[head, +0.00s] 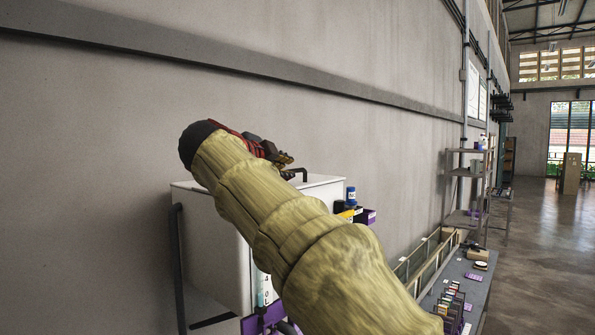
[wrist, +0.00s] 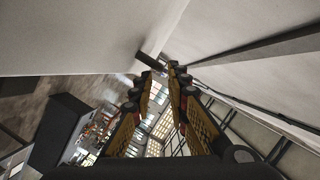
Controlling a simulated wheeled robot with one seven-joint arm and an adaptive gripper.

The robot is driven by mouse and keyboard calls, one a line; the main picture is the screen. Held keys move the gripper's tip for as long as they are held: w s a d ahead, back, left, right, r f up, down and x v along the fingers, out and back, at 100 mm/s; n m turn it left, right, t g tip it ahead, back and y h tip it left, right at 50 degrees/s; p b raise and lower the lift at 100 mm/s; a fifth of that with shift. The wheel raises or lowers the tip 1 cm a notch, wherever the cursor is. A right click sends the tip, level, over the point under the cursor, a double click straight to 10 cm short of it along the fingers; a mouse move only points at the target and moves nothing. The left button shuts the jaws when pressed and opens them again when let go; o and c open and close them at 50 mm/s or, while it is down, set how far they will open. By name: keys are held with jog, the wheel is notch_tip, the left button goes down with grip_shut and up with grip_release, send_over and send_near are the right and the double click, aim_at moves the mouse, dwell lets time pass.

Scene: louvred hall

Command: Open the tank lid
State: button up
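The white tank (head: 218,236) stands against the wall, left of centre in the head view, partly hidden behind my arm. Its white lid (head: 322,183) looks closed on top. A dark bent handle (head: 298,173) rises from the lid, and a dark bar that looks like this handle (wrist: 152,66) also shows in the wrist view. My gripper (head: 284,160) is above the lid, close to the handle. In the wrist view, my gripper's two yellow-and-black fingers (wrist: 161,74) are apart, with the bar just beyond their tips. I cannot tell whether they touch it.
The grey wall (head: 300,60) runs close behind the tank, with a long ledge (head: 250,65) above. Blue and purple containers (head: 357,213) stand right of the tank. A bench (head: 462,275) with small items and a shelf (head: 465,185) lie farther right. Open floor (head: 540,250) is at the right.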

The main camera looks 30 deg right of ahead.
aim_at(295, 171)
jog(key=p+x, duration=0.1)
jog(key=x, duration=0.5)
jog(key=shift+w+d+p, duration=0.15)
jog(key=shift+d+p, duration=0.05)
jog(key=shift+p, duration=0.1)
jog(key=shift+c, duration=0.8)
jog(key=shift+f, duration=0.1)
grip_shut()
